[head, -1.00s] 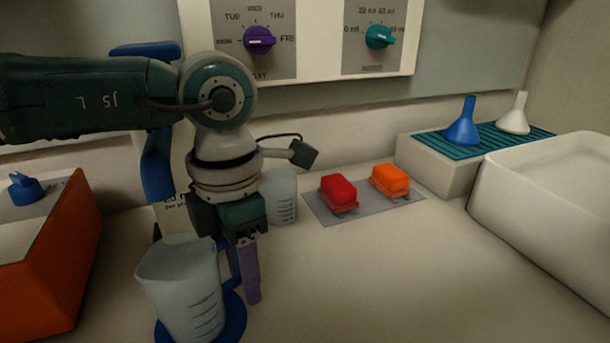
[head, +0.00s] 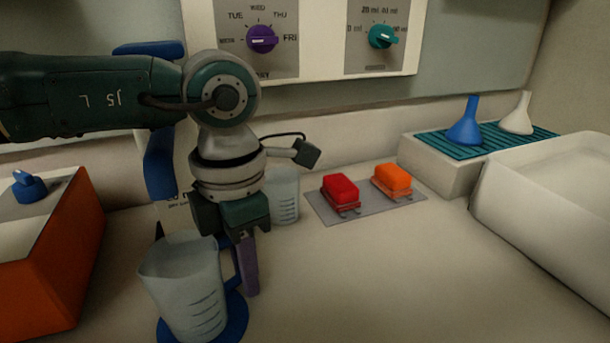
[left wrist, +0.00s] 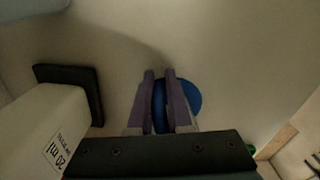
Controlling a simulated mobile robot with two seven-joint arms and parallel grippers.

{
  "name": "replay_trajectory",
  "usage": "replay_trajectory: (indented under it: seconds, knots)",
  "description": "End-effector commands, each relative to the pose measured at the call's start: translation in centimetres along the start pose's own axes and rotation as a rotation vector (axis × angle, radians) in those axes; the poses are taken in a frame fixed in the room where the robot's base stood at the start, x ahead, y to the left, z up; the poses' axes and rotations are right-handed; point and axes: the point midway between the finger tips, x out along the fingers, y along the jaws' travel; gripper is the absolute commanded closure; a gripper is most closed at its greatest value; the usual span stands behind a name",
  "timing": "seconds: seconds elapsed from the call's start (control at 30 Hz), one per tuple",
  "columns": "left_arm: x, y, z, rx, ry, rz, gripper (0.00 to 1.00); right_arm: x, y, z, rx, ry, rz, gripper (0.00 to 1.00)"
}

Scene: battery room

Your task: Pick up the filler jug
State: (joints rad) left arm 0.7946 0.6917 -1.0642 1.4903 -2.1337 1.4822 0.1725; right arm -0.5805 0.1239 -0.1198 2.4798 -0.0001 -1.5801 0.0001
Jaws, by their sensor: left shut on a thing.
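The filler jug (head: 190,292), a pale translucent jug with dark level marks, stands upright on a round blue mat (head: 238,318) in the lower left of the head view. Its blue handle (head: 232,275) is on its right side, partly hidden by my gripper. My left gripper (head: 244,272) points down with its purple fingers shut on the handle. In the left wrist view the fingers (left wrist: 165,95) are close together with a blue strip between them, over the blue mat (left wrist: 188,98). The jug's body is not clearly seen there. My right gripper is in neither view.
A second measuring vessel (head: 284,197) stands behind my gripper. Red (head: 341,189) and orange (head: 391,180) blocks sit on a grey plate. An orange-sided box (head: 60,260) is at the left and a white basin (head: 550,200) at the right. The counter's front middle is clear.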

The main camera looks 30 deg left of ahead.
Motion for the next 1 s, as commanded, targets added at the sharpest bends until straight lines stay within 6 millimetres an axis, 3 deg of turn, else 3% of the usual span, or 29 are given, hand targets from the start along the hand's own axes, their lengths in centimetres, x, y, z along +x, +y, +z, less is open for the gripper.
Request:
replay_trajectory:
  seconds: [1.0]
  knots:
    - [-0.66,0.05,0.02,0.0,-0.001,0.001,1.0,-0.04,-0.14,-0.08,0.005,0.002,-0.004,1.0]
